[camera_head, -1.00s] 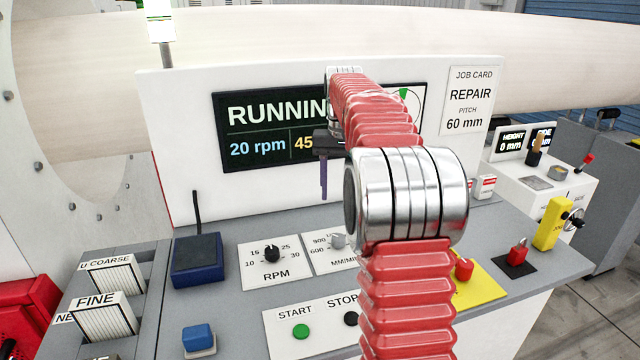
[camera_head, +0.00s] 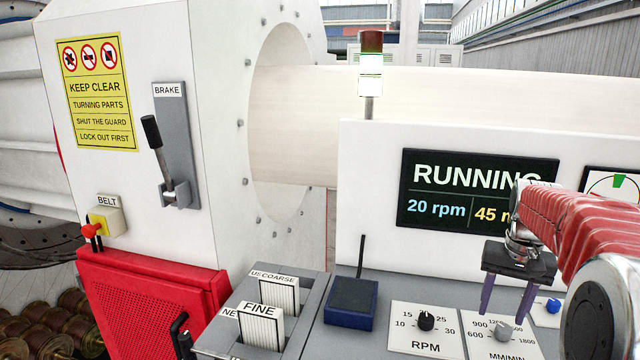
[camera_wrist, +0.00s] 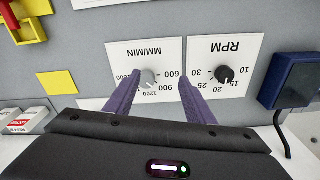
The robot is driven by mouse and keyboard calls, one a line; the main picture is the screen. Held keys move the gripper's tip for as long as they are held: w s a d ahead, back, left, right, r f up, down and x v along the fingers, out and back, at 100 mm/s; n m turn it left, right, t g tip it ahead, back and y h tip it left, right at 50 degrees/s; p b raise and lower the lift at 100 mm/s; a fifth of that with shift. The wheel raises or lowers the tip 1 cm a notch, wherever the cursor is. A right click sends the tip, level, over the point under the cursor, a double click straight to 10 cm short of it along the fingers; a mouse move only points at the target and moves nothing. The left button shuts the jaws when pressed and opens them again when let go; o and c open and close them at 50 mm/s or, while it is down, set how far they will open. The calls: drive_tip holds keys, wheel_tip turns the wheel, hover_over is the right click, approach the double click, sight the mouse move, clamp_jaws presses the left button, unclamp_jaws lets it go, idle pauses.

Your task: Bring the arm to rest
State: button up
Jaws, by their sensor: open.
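My gripper (camera_head: 507,299) hangs from my red-sleeved arm at the right of the head view, its two purple fingers apart and pointing down over the console. It is open, with nothing between the fingers. In the wrist view the fingertips (camera_wrist: 160,82) frame the grey MM/MIN knob (camera_wrist: 147,78), with the black RPM knob (camera_wrist: 223,74) to the right. The knobs also show in the head view, RPM (camera_head: 426,320) and MM/MIN (camera_head: 502,330). I cannot tell how high the fingers are above the panel. The display (camera_head: 478,193) reads RUNNING and 20 rpm.
A blue box with an antenna (camera_head: 351,303) stands on the console left of the RPM dial. COARSE and FINE card stacks (camera_head: 261,326) sit further left. A brake lever (camera_head: 158,150) and red guard (camera_head: 150,300) are at the left. A large pale roll (camera_head: 450,95) lies behind.

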drive_tip(key=s+a+n+t, duration=0.4)
drive_tip(key=s+a+n, duration=0.1)
drive_tip(key=s+a, duration=1.8)
drive_tip(key=shift+r+t, duration=0.15)
drive_tip(key=shift+t, duration=0.15)
idle(1.3)
